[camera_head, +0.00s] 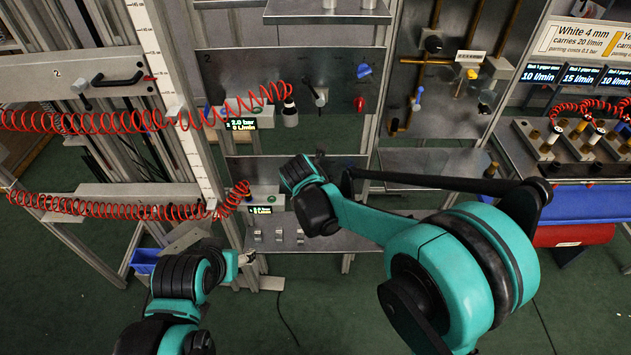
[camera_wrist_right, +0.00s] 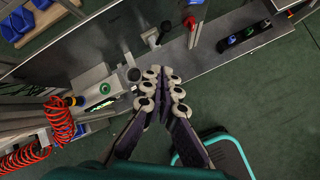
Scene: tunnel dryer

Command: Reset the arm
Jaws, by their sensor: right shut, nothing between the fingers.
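My right arm reaches in from the right in the head view, with its teal wrist (camera_head: 303,178) in front of the lower middle panel. Its fingers are hidden there. In the right wrist view my right gripper (camera_wrist_right: 164,82) is shut, with its pale-padded fingers together and nothing between them. It appears over the floor beside a grey rail. My left arm (camera_head: 190,275) comes in at the bottom left, in front of the lower shelf. Its end lies near a small metallic part, and I cannot make out its fingers clearly.
Red coiled hoses (camera_head: 85,121) hang across the left. The middle panel (camera_head: 340,75) has a red knob (camera_head: 359,104) and a blue handle (camera_head: 364,70). A lower shelf (camera_head: 325,243) carries small metal clips. Green floor is open in front.

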